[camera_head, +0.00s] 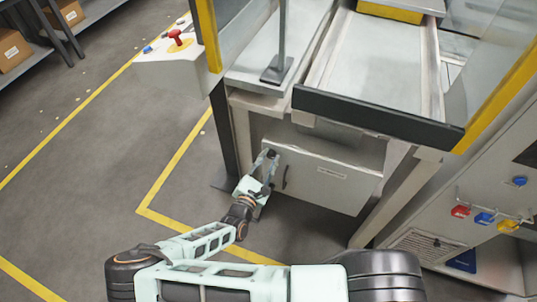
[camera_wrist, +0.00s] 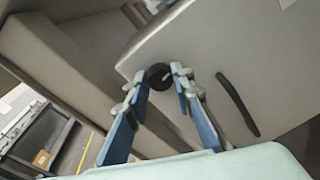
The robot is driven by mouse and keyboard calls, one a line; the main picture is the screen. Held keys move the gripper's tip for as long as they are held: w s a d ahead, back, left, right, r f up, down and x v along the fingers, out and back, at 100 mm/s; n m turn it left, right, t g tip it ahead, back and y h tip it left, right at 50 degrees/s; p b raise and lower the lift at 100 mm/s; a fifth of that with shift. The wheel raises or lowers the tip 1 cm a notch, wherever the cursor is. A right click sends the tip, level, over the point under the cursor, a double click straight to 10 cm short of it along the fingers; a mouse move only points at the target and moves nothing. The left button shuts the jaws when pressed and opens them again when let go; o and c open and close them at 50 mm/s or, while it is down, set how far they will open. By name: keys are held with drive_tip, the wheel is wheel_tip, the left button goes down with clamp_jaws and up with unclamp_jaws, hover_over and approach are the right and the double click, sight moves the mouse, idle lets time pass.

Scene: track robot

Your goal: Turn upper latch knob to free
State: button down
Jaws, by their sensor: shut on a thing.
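The upper latch knob (camera_wrist: 159,76) is a small round black knob near the corner of a grey cabinet door (camera_wrist: 255,60). In the head view the knob (camera_head: 271,154) is at the door's upper left, partly hidden by my fingers. My gripper (camera_wrist: 152,82) has its two blue fingers on either side of the knob, shut on it at the tips. In the head view my gripper (camera_head: 266,162) reaches the door's upper left corner. A black curved handle (camera_wrist: 238,104) is on the door, to the right of the knob. The door looks closed.
A workbench with a dark front bar (camera_head: 375,118) overhangs the door. A control box with a red button (camera_head: 176,37) stands at the upper left. A panel with coloured padlocks (camera_head: 484,218) is at the right. Floor left of my arm is clear.

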drive_tip(key=shift+r+m+p, duration=0.1)
drive_tip(key=shift+m+p, duration=0.5)
drive_tip(key=shift+m, duration=0.1)
drive_tip(key=c, duration=1.7)
unclamp_jaws()
drive_tip(key=shift+o, duration=0.2)
drive_tip(key=f+v, duration=0.1)
drive_tip(key=v, duration=1.1)
drive_tip(key=shift+r, duration=0.35)
drive_tip(key=shift+d, duration=0.15)
